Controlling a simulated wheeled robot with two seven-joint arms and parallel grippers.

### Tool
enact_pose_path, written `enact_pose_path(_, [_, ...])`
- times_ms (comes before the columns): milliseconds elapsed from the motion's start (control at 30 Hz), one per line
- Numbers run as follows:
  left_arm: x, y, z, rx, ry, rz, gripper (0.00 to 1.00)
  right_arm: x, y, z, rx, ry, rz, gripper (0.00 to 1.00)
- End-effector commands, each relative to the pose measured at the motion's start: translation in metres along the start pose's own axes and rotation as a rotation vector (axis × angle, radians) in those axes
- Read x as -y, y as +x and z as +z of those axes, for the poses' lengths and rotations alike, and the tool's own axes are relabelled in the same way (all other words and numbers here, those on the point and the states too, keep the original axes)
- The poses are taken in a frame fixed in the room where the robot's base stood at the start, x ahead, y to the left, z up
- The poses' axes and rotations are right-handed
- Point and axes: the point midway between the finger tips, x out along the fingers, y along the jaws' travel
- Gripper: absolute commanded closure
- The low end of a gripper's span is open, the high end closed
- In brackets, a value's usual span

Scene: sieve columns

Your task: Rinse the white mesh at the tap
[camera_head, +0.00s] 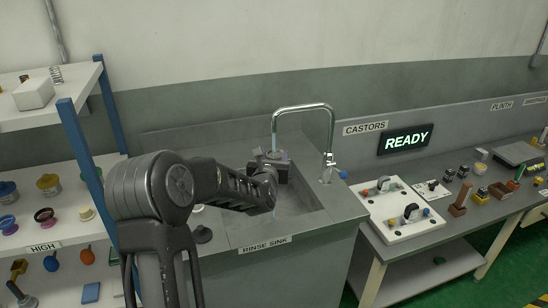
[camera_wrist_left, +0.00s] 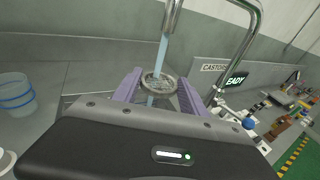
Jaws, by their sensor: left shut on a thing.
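My left gripper (camera_head: 276,156) is over the rinse sink (camera_head: 300,220), beneath the spout of the tap (camera_head: 304,107). In the left wrist view its two purple fingers (camera_wrist_left: 158,88) are shut on a round, greyish-white mesh in a ring (camera_wrist_left: 159,82). A bluish stream of water (camera_wrist_left: 162,53) runs from the spout down onto the mesh, and some shows below it. The tap has a blue handle end (camera_head: 342,174). In the head view the mesh is small and partly hidden by the gripper. My right gripper is not in view.
A shelf (camera_head: 50,118) with blue posts and several coloured items stands at the left. A clear, blue-banded cup (camera_wrist_left: 16,94) shows in the left wrist view. Right of the sink, a bench holds a white board (camera_head: 405,222) and a lit READY sign (camera_head: 406,140).

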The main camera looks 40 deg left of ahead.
Motion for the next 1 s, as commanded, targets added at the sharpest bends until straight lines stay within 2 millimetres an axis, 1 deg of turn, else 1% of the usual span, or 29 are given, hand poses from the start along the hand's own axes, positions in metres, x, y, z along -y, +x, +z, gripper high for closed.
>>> enact_pose_path(233, [0.002, 0.001, -0.001, 0.001, 0.000, 0.000, 0.88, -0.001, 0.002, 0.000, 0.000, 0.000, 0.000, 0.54])
enact_pose_path(500, [0.010, 0.004, -0.001, 0.001, 0.000, -0.001, 0.88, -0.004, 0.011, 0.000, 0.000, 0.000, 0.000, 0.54])
enact_pose_path(1000, [0.011, 0.004, 0.001, 0.000, 0.000, 0.000, 0.88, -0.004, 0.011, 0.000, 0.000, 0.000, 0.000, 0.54])
